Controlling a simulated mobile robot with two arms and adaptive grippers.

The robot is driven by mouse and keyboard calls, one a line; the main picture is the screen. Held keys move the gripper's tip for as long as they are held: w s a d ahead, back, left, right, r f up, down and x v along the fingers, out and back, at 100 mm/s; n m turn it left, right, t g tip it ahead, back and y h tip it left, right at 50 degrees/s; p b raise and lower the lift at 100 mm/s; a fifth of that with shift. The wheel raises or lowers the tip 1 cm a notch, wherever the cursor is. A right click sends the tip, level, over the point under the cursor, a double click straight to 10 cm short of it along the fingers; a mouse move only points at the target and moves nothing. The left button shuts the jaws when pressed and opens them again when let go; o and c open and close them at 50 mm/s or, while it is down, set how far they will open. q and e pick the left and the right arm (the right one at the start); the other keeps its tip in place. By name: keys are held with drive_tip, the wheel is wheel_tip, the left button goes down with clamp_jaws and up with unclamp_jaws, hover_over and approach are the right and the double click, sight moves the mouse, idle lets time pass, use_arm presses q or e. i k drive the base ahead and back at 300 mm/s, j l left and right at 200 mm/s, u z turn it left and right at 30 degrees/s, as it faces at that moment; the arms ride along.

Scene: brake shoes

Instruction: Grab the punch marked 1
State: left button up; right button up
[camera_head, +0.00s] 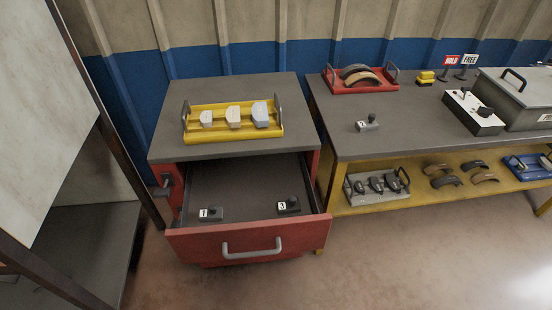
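The punch marked 1 (210,214) lies in the open drawer of the red cabinet, at the drawer's front left. It is a small dark piece with a knob on top and a white label. The punch marked 3 (288,206) lies in the same drawer at the front right, apart from it. A similar small punch (367,122) sits on the workbench top, its label too small to read. Neither of my grippers is in view.
The drawer (250,245) is pulled out. A yellow tray (233,136) with several blocks stands on the cabinet. The workbench (420,140) at right carries a red tray (362,88) and a control box (472,112). A tall panel (45,110) stands at left.

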sight(214, 213)
drive_tip(key=k+j+z, duration=0.25)
drive_tip(key=j, duration=0.2)
drive_tip(key=j+z, duration=0.3)
drive_tip(key=j, duration=0.15)
drive_tip(key=k+j+z, duration=0.25)
drive_tip(key=j, duration=0.1)
